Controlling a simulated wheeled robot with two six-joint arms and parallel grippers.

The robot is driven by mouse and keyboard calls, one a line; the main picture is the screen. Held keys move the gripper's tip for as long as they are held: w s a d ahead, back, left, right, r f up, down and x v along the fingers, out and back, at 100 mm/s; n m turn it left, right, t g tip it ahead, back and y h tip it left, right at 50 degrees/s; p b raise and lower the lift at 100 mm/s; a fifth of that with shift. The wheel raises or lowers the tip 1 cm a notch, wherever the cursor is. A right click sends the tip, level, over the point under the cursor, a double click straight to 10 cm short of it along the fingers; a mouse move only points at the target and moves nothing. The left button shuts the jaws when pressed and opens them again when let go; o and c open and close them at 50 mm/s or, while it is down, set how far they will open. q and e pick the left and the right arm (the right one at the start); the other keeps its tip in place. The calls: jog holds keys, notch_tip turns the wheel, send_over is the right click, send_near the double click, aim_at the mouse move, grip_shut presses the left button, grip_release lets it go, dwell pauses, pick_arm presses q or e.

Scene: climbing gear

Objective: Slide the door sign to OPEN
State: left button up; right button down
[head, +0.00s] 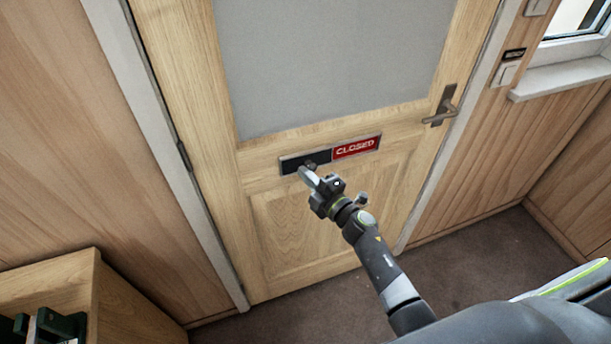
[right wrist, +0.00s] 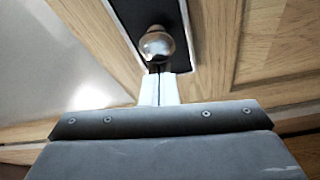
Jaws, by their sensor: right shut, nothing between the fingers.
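The door sign (head: 330,153) is a flat bar across the wooden door below its grey pane. Its right half is red and reads CLOSED (head: 356,147); its left half is a black slider (head: 293,164). A round metal knob (right wrist: 157,45) stands on the black part, and it also shows small in the head view (head: 311,165). My right gripper (head: 303,171) is shut with nothing in it, its tips at the knob. In the right wrist view the shut fingertips (right wrist: 158,80) appear right at the knob's near side; whether they touch it I cannot tell. My left gripper is out of view.
The door (head: 280,190) is closed, with a lever handle (head: 441,106) at its right. A wooden shelf unit (head: 75,285) with dark items stands at lower left. A window sill (head: 560,78) is at upper right. Brown carpet (head: 475,262) is clear at lower right.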

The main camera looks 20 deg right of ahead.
jog(key=d+b, duration=0.3)
jog(key=d, duration=1.2)
jog(key=shift+w, duration=0.25)
jog(key=shift+d, duration=0.1)
jog(key=b+v, duration=0.5)
jog(key=v, duration=1.2)
jog(key=shift+s, duration=0.25)
